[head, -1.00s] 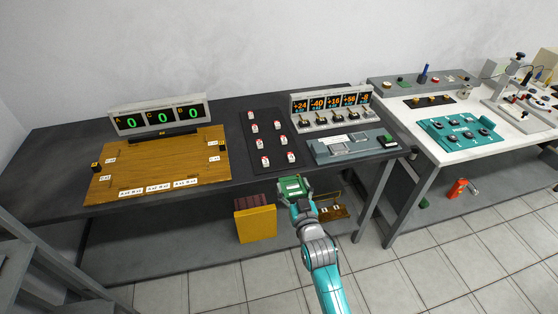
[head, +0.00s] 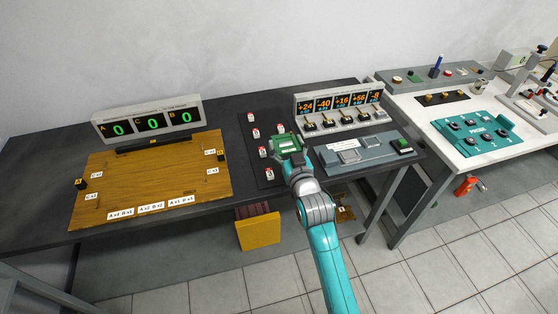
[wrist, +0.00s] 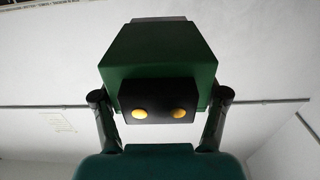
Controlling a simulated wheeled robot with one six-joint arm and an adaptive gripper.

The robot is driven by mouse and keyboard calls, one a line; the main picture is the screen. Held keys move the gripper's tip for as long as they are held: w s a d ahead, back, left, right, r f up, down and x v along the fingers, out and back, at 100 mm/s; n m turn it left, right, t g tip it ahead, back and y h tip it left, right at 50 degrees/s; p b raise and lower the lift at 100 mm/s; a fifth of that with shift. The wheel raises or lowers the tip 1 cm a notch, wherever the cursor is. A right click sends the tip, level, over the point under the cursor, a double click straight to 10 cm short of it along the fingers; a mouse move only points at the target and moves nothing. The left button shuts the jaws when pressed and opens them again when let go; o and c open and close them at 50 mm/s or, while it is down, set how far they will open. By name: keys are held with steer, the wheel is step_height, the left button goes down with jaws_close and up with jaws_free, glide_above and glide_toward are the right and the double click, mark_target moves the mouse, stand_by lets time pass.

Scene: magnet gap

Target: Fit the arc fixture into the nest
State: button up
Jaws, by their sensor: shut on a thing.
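My gripper (head: 288,152) is shut on a green block (head: 285,142) and holds it above the dark bench, over the black panel with white-and-red pieces. In the wrist view the block (wrist: 158,50) is dark green, with a black part (wrist: 158,101) bearing two yellow dots, and a finger is at each side of it. I cannot tell from its shape whether this block is the arc fixture. I cannot pick out the nest with certainty. A grey-blue plate (head: 374,160) with raised rectangular parts lies just right of my gripper.
A wooden board (head: 150,185) with small labels and a three-digit display (head: 148,121) stand at left. A five-number display (head: 338,101) with a row of switches is behind the grey-blue plate. A white bench (head: 465,150) with a teal plate (head: 480,130) is at right, across a gap.

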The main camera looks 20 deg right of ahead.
steer(key=shift+w+f, duration=0.1)
steer(key=shift+w, duration=0.25)
steer(key=shift+w+f, duration=0.15)
steer(key=shift+f, duration=4.65)
steer(key=shift+f, duration=0.15)
steer(key=o, duration=1.7)
steer(key=s, duration=1.2)
